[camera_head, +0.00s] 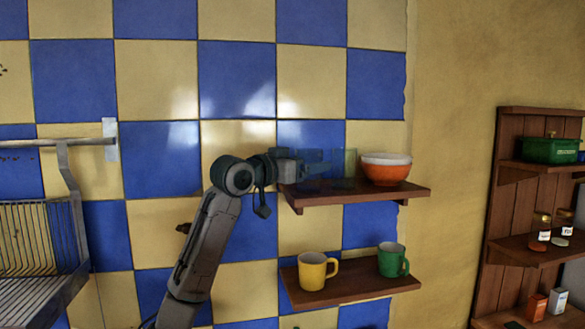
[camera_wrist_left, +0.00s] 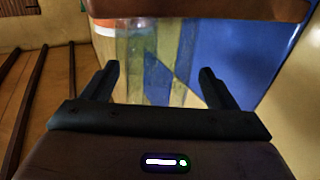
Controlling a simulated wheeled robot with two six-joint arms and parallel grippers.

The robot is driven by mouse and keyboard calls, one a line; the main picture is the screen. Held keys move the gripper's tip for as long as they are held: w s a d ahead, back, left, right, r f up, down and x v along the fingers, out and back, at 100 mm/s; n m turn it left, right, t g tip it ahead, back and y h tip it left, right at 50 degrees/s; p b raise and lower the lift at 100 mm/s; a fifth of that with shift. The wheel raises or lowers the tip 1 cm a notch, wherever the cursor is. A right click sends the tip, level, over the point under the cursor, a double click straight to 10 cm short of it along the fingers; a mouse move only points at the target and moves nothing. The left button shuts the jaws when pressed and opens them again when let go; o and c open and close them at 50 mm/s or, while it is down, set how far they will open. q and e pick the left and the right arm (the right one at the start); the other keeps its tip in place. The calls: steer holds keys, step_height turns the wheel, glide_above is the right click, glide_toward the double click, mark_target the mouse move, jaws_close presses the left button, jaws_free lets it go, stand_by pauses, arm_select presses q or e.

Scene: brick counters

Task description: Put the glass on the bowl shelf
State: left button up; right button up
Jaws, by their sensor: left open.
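The glass (camera_head: 345,165) is clear and faint. It appears to stand upright on the upper shelf (camera_head: 410,192), left of an orange bowl (camera_head: 385,174). My left gripper (camera_head: 310,168) reaches in from the left at the glass's height, just above the shelf. In the left wrist view its fingers (camera_wrist_left: 160,85) are spread apart, and the see-through glass (camera_wrist_left: 150,50) shows between and beyond them. I cannot tell whether either finger touches it. My right gripper is not in view.
A white bowl (camera_head: 386,158) sits in the orange one. The lower shelf (camera_head: 345,290) holds a yellow mug (camera_head: 313,271) and a green mug (camera_head: 391,260). A wire dish rack (camera_head: 40,240) hangs at left, and a wooden wall unit (camera_head: 510,200) stands at right.

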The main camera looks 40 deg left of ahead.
arm_select(q)
steer(key=b+v, duration=0.6)
steer(key=v, duration=0.6)
steer(key=shift+w, duration=0.1)
steer(key=shift+f, duration=0.1)
